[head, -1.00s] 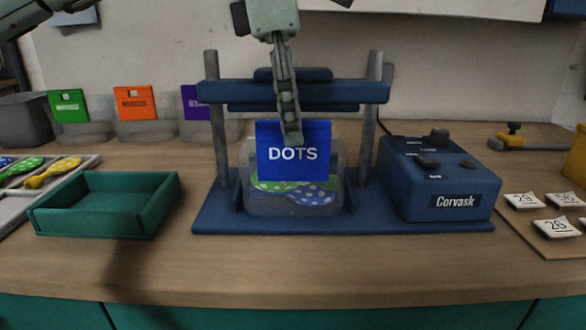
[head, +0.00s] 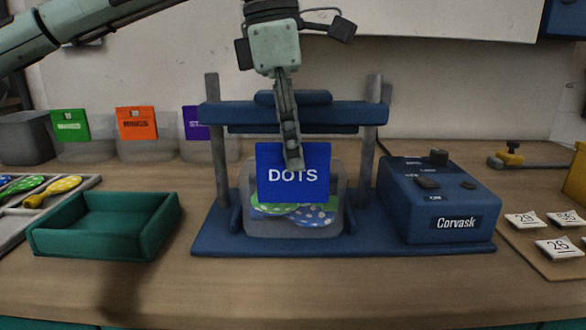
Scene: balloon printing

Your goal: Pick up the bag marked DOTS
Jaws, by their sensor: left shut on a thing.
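The bag marked DOTS (head: 293,185) has a blue header card with white letters and a clear body with green and blue dotted balloons showing inside. It stands upright on the base of the blue press (head: 220,238), in front of the press's posts and under its crossbar. My left gripper (head: 292,160) comes down from above and is shut on the top of the blue card. Its fingers are seen edge-on and cover a little of the card's middle. My right gripper is not in view.
A blue control box marked Corvask (head: 440,205) stands right of the press. A green tray (head: 105,245) is at left. Bags with green (head: 70,126), orange (head: 136,122) and purple (head: 196,122) cards stand behind. The front table strip is clear.

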